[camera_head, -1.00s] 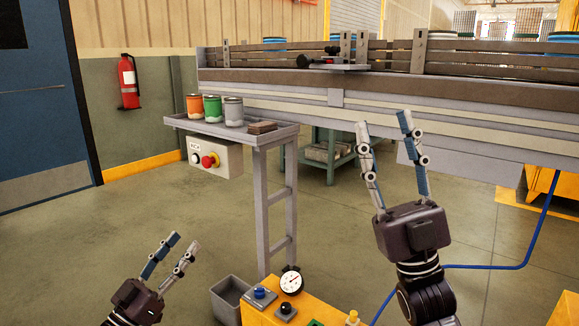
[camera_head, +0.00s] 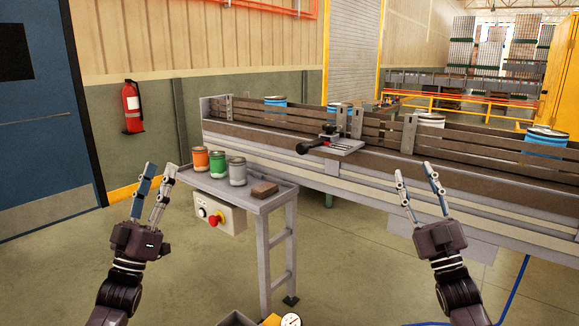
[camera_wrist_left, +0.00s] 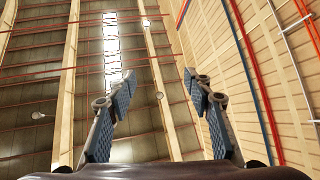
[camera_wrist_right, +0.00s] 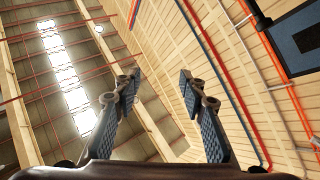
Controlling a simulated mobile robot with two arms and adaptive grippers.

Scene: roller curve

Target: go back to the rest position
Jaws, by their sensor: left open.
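My left gripper (camera_head: 158,178) is raised at the left of the head view, beside the near-left end of the small grey shelf table. Its fingers are apart and empty, pointing up; the left wrist view shows them (camera_wrist_left: 160,85) against the ceiling and wall. My right gripper (camera_head: 414,172) is raised in front of the conveyor at the right. Its fingers are also apart and empty, pointing up, as the right wrist view shows (camera_wrist_right: 160,85).
The grey shelf table (camera_head: 286,192) bears orange (camera_head: 200,160), green (camera_head: 217,164) and grey (camera_head: 237,171) cans and a brown block (camera_head: 264,189). The conveyor (camera_head: 380,190) runs behind with several cans and a black-handled clamp (camera_head: 325,142). A dial gauge (camera_head: 291,320) shows at the bottom edge.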

